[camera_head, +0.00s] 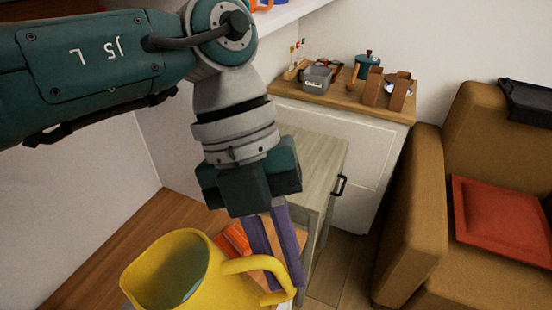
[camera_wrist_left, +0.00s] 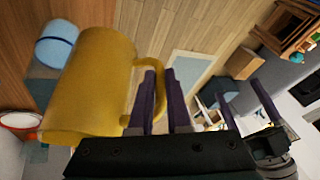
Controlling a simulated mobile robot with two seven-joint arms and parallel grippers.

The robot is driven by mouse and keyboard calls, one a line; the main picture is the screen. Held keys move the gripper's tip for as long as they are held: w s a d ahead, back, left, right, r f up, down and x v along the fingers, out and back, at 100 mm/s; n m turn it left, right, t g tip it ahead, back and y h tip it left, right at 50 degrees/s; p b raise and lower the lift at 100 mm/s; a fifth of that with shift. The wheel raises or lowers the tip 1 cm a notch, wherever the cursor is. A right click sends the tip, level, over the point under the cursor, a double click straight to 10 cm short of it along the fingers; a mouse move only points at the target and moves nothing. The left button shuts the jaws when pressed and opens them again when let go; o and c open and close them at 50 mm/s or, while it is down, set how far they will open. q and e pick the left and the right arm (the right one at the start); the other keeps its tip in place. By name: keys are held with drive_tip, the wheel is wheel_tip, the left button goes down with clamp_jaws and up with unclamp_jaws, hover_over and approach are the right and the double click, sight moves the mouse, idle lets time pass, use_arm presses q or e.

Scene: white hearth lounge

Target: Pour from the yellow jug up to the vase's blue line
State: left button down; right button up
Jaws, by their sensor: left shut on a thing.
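The yellow jug (camera_head: 190,272) is at the bottom of the head view, with its open mouth showing a grey-green surface inside. My left gripper (camera_head: 275,262) is shut on the jug's handle, its purple fingers pointing down. In the left wrist view the jug (camera_wrist_left: 92,85) lies left of my left gripper's fingers (camera_wrist_left: 160,75), which are at the handle. A pale blue rounded thing with a darker blue line (camera_wrist_left: 57,42), perhaps the vase, shows partly behind the jug there. My right gripper (camera_wrist_left: 236,88) appears at the right of that view, fingers apart and empty.
A pale wooden-topped cabinet (camera_head: 315,152) stands behind my left gripper. A sideboard (camera_head: 350,103) beyond it holds a blue pot (camera_head: 367,66) and other small things. A brown armchair (camera_head: 415,215) with a red cushion (camera_head: 500,222) is at right. Wooden floor shows between them.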

use_arm(q)
drive_tip(key=y, duration=0.1)
drive_tip(key=r+y, duration=0.1)
drive_tip(key=y, duration=0.1)
drive_tip(key=shift+a+r+n, duration=0.2)
drive_tip(key=shift+a+n, duration=0.1)
drive_tip(key=shift+a, duration=0.1)
use_arm(e)
drive_tip(key=shift+f, duration=0.55)
use_arm(q)
drive_tip(key=shift+r, duration=0.1)
use_arm(e)
drive_tip(key=shift+r, duration=0.1)
use_arm(q)
wheel_tip(320, 180, up, 4)
drive_tip(key=p, duration=0.3)
use_arm(e)
wheel_tip(320, 180, up, 3)
drive_tip(key=shift+r, duration=0.2)
